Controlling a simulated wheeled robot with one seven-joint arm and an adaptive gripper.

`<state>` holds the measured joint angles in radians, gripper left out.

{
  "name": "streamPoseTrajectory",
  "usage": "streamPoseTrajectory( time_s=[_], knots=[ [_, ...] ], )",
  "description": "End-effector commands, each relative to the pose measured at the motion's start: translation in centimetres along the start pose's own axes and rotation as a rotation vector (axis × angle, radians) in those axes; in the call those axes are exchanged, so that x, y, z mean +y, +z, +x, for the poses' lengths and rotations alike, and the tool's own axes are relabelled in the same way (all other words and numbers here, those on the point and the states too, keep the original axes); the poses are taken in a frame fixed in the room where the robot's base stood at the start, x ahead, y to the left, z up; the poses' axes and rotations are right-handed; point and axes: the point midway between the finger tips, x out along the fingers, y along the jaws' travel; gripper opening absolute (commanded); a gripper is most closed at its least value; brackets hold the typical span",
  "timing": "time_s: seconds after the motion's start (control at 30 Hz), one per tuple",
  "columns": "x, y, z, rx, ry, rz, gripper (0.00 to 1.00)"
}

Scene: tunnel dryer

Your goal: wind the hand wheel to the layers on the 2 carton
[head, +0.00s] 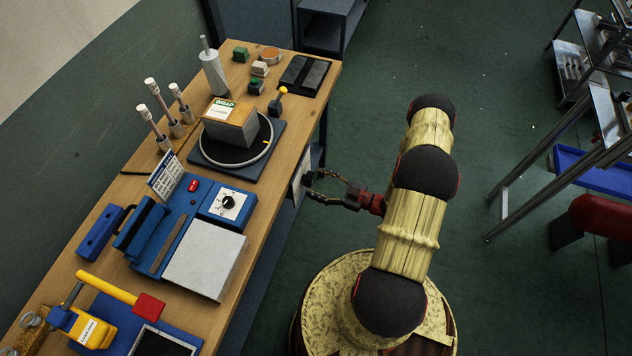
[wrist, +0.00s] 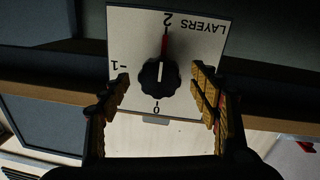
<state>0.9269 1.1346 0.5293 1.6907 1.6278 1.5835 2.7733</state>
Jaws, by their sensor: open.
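A carton (head: 230,124) with a green "WRAP" label sits on a round black turntable (head: 262,150) on the workbench. A white "LAYERS" panel (wrist: 135,45) with marks 0, 1 and 2 is on the bench's side and appears upside down in the wrist view. Its black knob (wrist: 158,80) has a white line, and a red mark lies between the knob and the 2. My gripper (head: 310,187) is open at this panel; in the wrist view its fingers (wrist: 160,92) are on either side of the knob. Whether they touch it is unclear.
A metal rack (head: 505,190) stands right. The green floor between is clear.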

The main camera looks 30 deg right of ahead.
Motion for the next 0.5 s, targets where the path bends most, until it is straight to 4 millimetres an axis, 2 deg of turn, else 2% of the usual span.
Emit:
streamPoseTrajectory(
  time_s=[0.5],
  knots=[
    [0.1, 0.1, -8.8, -0.002, 0.004, -0.001, 0.62]
  ],
)
